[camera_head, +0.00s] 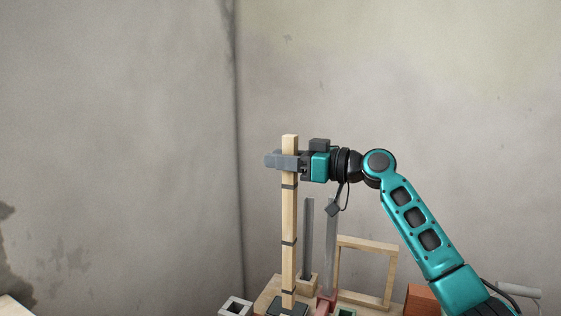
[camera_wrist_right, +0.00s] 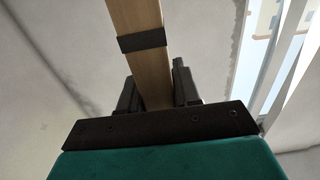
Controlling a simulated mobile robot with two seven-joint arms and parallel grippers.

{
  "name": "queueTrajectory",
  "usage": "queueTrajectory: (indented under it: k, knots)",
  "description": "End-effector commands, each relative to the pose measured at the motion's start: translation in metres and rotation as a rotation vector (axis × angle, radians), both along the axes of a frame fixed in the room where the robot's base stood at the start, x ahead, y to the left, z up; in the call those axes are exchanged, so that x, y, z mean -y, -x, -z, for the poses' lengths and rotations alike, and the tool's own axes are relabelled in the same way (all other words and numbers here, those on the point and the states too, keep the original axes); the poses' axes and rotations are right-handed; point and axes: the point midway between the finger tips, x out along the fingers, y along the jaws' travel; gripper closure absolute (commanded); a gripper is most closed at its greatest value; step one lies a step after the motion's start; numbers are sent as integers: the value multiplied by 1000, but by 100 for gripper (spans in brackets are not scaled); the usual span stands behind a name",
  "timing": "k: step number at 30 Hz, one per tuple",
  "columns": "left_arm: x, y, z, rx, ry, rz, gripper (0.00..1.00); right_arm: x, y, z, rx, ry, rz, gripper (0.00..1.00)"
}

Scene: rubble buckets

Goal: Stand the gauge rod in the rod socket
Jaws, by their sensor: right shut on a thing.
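The gauge rod (camera_head: 288,220) is a long pale wooden bar with dark bands. It stands upright in the head view. My right gripper (camera_head: 282,160) is shut on it near its top end, coming in from the right. In the right wrist view the rod (camera_wrist_right: 141,50) runs between the two dark fingers of the gripper (camera_wrist_right: 158,92). The rod's lower end is at a dark block (camera_head: 287,309), which looks like the rod socket, at the bottom edge of the head view. I cannot tell whether the rod is inside it or just above it. My left gripper is out of view.
Two grey upright bars (camera_head: 308,235) (camera_head: 331,240) and a wooden frame (camera_head: 388,270) stand right of the rod. A grey hollow block (camera_head: 235,307) lies left of it, an orange-red block (camera_head: 420,299) at right. Bare walls (camera_head: 120,120) stand behind.

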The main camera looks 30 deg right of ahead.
Motion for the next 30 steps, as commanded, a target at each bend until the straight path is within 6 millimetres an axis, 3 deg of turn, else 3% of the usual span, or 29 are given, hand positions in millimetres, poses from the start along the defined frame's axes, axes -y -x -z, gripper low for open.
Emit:
queueTrajectory:
  k: [7,21,30]
  knots:
    - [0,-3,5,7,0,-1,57,0,0,1,3,-1,0,100]
    - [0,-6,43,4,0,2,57,0,0,45,2,-1,1,100]
    - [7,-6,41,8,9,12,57,0,0,49,3,-1,1,100]
